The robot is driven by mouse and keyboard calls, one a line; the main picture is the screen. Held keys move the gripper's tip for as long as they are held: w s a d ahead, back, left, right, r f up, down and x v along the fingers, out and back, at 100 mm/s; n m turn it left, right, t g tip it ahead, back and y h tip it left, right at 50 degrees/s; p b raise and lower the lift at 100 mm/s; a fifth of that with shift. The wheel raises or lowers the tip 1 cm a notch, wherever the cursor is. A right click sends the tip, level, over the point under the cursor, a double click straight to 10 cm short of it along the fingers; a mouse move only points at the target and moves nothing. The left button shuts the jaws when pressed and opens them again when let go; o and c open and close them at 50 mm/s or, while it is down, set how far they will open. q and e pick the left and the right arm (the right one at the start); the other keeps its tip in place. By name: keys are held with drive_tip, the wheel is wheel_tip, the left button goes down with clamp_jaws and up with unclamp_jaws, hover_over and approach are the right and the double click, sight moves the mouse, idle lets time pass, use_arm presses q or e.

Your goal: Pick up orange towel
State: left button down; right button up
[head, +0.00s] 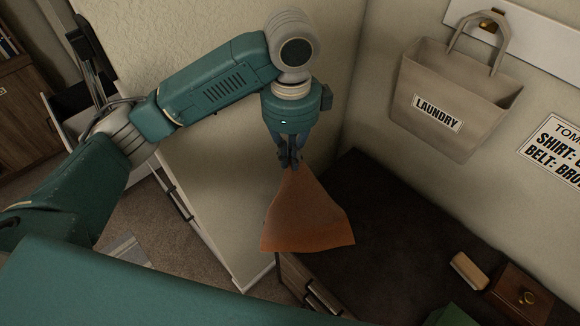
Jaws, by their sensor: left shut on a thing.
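The orange towel (308,215) hangs from my left gripper (290,162) near the middle of the head view. The left gripper is shut on its top end, and the cloth widens downward from the fingers. The towel hangs in front of the left edge of a dark desk top (400,225) and covers part of it. I cannot tell whether its lower edge touches anything. My right gripper is not in view.
A beige laundry bag (455,95) hangs on the wall at the upper right. A tan block (470,271), a small wooden box (520,296) and a green item (452,316) lie at the desk's lower right. The desk's middle is clear. A pale cabinet side (200,165) stands left of the towel.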

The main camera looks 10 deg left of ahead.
use_arm(q)
wheel_tip(320, 180, up, 15)
drive_tip(key=s, duration=0.1)
drive_tip(key=shift+s+d+r, duration=0.15)
drive_tip(key=shift+s+d, duration=0.15)
